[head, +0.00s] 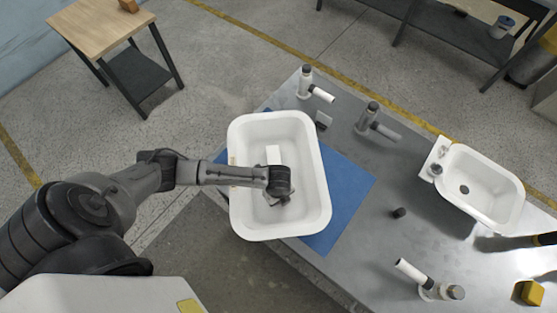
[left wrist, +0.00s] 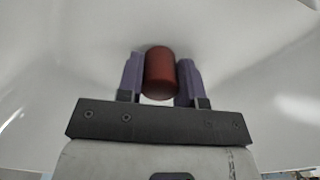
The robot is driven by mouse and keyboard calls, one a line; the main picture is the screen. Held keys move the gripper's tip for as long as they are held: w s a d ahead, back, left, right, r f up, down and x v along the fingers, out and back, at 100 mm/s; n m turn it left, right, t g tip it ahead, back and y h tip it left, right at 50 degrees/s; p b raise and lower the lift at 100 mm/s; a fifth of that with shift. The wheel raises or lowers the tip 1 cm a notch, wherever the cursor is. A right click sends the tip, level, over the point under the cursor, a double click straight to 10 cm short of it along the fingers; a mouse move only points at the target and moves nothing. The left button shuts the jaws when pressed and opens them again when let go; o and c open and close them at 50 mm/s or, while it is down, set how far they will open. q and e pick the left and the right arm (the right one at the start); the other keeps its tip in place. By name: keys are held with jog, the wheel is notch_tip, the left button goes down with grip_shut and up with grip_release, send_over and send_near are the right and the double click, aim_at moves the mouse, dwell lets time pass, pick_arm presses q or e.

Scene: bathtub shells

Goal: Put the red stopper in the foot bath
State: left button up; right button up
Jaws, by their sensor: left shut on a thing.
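A large white tub (head: 314,211) sits on a blue mat. My left gripper (head: 280,196) reaches down inside this tub; its fingers are mostly hidden in the head view. In the left wrist view the left gripper (left wrist: 160,78) is shut on the red stopper (left wrist: 161,70), a short red cylinder between the two purple-grey fingers. White tub surface is close behind it; I cannot tell whether the stopper touches it. A smaller white basin (head: 490,190) with tap fittings and a dark drain hole is at the right. The frames do not label which one is the foot bath.
The grey metal table (head: 365,240) holds several tap-like fittings, a small dark plug (head: 399,212) and a yellow block (head: 529,292). The blue mat (head: 346,190) shows right of the large tub. A wooden side table (head: 100,25) stands at the upper left.

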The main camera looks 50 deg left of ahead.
pick_arm(q)
jog(key=o, duration=0.9)
notch_tip(320, 180, up, 12)
jog(key=p, duration=0.2)
jog(key=s+d+r+n+t+h, duration=0.2)
jog(key=s+d+n, duration=0.5)
jog(key=d, duration=0.1)
jog(key=s+a+r+n+t+y, duration=0.1)
jog(key=s+a+r+n, duration=0.1)
jog(key=s+a+n, duration=0.4)
jog(key=s+n, duration=0.1)
jog(key=n, duration=0.3)
jog(key=shift+s+a+n+t+y, duration=0.3)
jog(key=shift+a+n+y, duration=0.1)
notch_tip(320, 180, up, 18)
jog(key=p, duration=1.7)
jog(key=shift+f, duration=0.25)
